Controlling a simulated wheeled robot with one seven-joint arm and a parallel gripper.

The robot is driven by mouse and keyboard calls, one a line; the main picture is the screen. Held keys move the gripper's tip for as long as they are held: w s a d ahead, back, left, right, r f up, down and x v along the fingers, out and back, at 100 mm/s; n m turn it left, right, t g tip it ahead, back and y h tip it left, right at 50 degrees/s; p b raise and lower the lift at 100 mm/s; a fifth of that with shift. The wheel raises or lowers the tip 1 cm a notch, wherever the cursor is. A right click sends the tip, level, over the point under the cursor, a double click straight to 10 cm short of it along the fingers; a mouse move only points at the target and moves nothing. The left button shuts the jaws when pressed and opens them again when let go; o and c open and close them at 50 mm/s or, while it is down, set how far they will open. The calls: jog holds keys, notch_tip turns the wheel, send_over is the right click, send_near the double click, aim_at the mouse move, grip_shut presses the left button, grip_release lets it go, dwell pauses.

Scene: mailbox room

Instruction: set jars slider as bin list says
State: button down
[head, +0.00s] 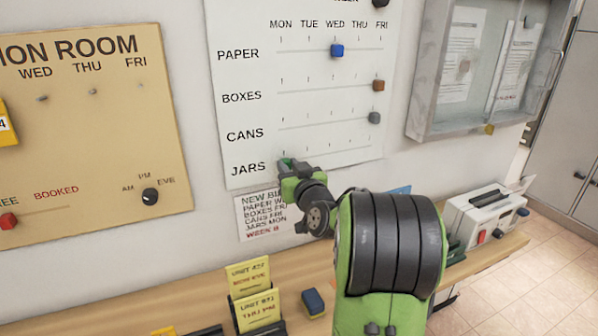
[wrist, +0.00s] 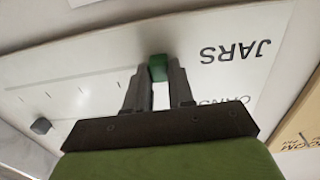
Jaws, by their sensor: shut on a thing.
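The jars slider is a small green block (wrist: 158,67) on the white bin board (head: 235,75). It is at the left end of the JARS row, under the MON column. My gripper (wrist: 160,80) is shut on it, with a dark finger on each side. In the head view my gripper (head: 289,170) covers most of the slider and the start of its track. The bin list (head: 262,216) is a paper below the board, partly hidden by my arm. Its readable lines include BOXES FRI, CANS FRI and JARS MON.
The blue paper slider (head: 337,50) is at WED. The brown boxes slider (head: 378,85) and grey cans slider (head: 374,118) are at FRI. A tan booking board (head: 100,130) hangs left. Yellow cards (head: 250,278) and a blue block (head: 313,302) are on the ledge below.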

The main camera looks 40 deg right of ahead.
jog(key=shift+a, duration=0.1)
jog(key=c, duration=1)
grip_release()
jog(key=shift+a, duration=0.2)
jog(key=shift+o, duration=0.2)
jog(key=shift+d, duration=0.1)
jog(key=b+v, duration=0.4)
jog(key=v, duration=1.1)
jog(key=shift+s, duration=0.3)
